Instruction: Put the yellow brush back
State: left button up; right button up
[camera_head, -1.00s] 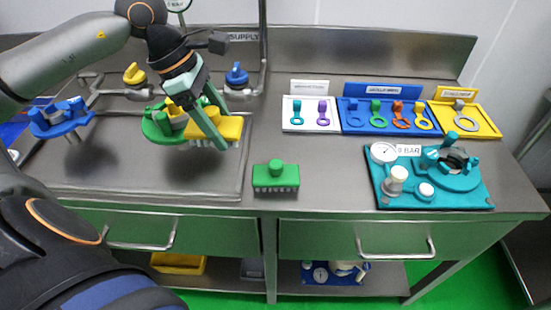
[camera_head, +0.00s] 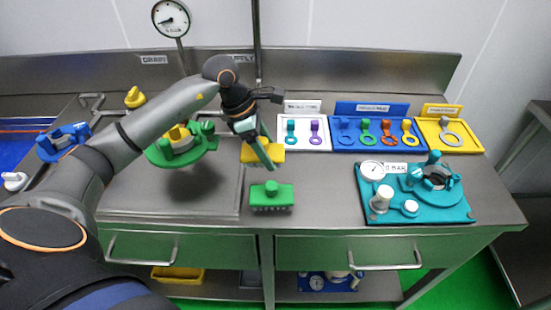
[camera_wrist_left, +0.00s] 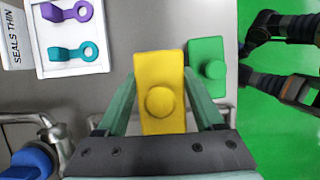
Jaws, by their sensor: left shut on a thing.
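The yellow brush (camera_head: 272,155) is held in my left gripper (camera_head: 265,150), above the steel counter just behind the green brush. In the left wrist view the yellow brush (camera_wrist_left: 159,90) sits between the two green fingers of the left gripper (camera_wrist_left: 160,100), its round knob facing the camera. The green brush (camera_head: 271,195) stands bristles down on the counter, and in the left wrist view the green brush (camera_wrist_left: 207,67) lies right beside the yellow one. Whether the yellow brush touches the counter is hard to tell. My right gripper does not show clearly.
A white tray (camera_head: 304,147), a blue tray (camera_head: 345,146) and a yellow tray (camera_head: 463,148) with seals stand at the back right. A teal gauge board (camera_head: 379,213) is at the right. A green valve part (camera_head: 181,154) is at the left over the sink area.

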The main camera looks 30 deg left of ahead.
aim_at(271, 146)
pick_arm(q)
jog(key=w+f, duration=0.2)
jog(key=shift+w+d+f, duration=0.1)
jog(key=shift+d+f, duration=0.25)
jog(key=shift+d, duration=0.05)
jog(key=shift+f+p, duration=0.35)
jog(key=shift+f, duration=1.2)
jog(key=shift+f, duration=0.2)
jog(key=o, duration=1.3)
jog(key=shift+r, duration=0.15)
jog(key=v, duration=1.2)
